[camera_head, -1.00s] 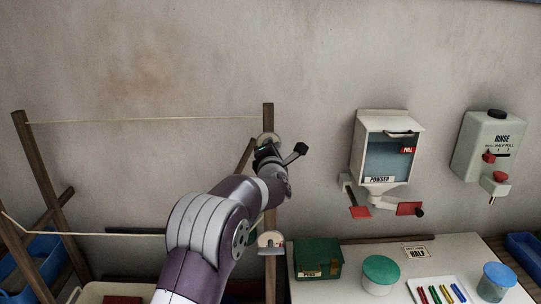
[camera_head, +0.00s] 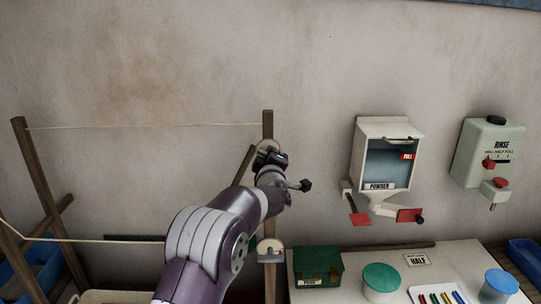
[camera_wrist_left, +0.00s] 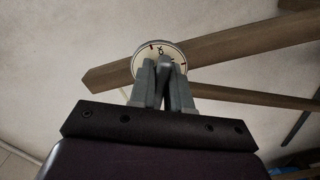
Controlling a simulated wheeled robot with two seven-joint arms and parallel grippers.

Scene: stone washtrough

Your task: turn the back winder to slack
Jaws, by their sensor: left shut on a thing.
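The back winder (camera_head: 267,146) is a pale round dial on the upper part of a dark wooden post, mostly hidden behind my left gripper in the head view. In the left wrist view, its dial (camera_wrist_left: 147,47) has dark marks around the rim. My left gripper (camera_wrist_left: 164,72) is shut on the winder's grip at the dial's middle; the fingers hide most of that grip and the dial's lower part. The left gripper also shows in the head view (camera_head: 268,158). A pale line (camera_head: 150,125) runs from this post to the left post. My right gripper is not in view.
A second winder (camera_head: 270,249) sits lower, close to my left forearm. A powder dispenser (camera_head: 388,154) and a rinse dispenser (camera_head: 489,152) hang on the wall to the right. Below them stand a green box (camera_head: 318,263) and a green-lidded tub (camera_head: 381,278).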

